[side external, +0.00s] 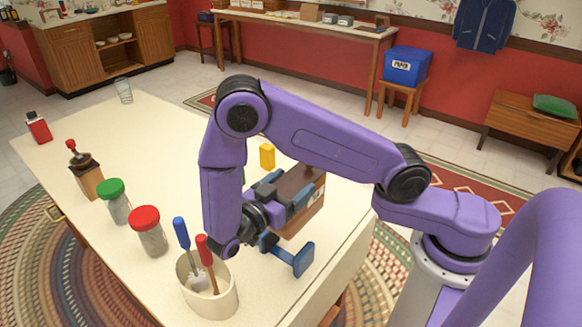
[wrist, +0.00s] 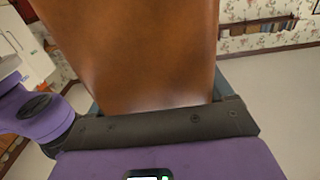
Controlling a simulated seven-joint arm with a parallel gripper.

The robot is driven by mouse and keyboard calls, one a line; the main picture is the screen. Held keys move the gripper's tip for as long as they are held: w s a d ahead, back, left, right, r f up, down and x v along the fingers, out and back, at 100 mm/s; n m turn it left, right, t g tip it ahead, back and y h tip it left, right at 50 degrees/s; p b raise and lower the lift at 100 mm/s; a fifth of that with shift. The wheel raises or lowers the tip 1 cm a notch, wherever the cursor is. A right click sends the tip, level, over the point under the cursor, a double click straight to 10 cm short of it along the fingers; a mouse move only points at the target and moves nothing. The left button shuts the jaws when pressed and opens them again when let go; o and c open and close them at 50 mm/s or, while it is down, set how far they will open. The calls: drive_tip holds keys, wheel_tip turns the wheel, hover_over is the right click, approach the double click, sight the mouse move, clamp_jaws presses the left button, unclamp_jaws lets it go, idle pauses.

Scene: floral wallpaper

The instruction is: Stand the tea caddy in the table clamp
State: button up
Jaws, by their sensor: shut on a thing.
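The tea caddy (side external: 294,182) is a brown box with a pale label on one side. My gripper (side external: 285,196) is shut on it, with blue-grey fingers on its sides. In the wrist view the caddy's brown face (wrist: 140,50) fills the upper middle, over the dark gripper body. The blue table clamp (side external: 303,259) is near the table's front edge, with two upright jaws joined by a bar. The caddy is tilted in the side view, just above and behind the clamp. I cannot tell whether they touch.
A cream crock (side external: 222,297) with blue- and red-handled tools stands left of the clamp. Red-lidded (side external: 147,230) and green-lidded (side external: 114,200) jars, a pepper mill (side external: 86,178) and a red tin (side external: 38,127) are further left. A yellow block (side external: 267,156) stands behind my arm.

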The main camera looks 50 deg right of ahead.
drive_tip(key=shift+f, duration=5.55)
